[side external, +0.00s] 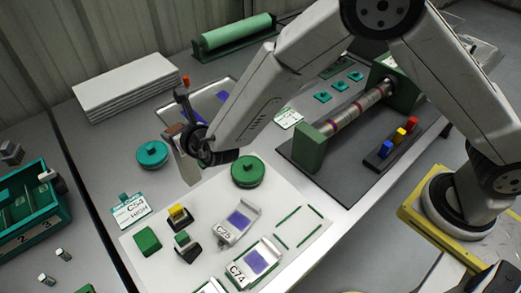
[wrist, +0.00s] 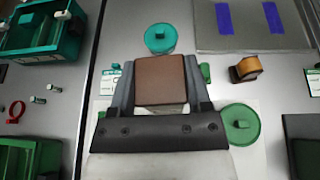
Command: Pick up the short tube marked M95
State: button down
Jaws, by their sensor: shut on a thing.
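My gripper (side external: 184,146) is shut on a brown-faced block (wrist: 161,80) with a pale lower edge. The block sits between both fingers in the wrist view and appears held above the table.
A green bin (side external: 32,222) stands at the left. A teal round lid (side external: 152,154) and a green round lid (side external: 248,171) flank my gripper. Marked holders, C75 (side external: 232,226) and C74 (side external: 255,262), lie in front. A roller stand (side external: 310,150) is at right.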

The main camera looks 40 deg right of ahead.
jog(key=s+d+r, duration=0.2)
jog(key=s+r, duration=0.1)
jog(key=s, duration=0.2)
jog(key=shift+s+d, duration=0.25)
jog(key=shift+s, duration=0.1)
dwell(0.5)
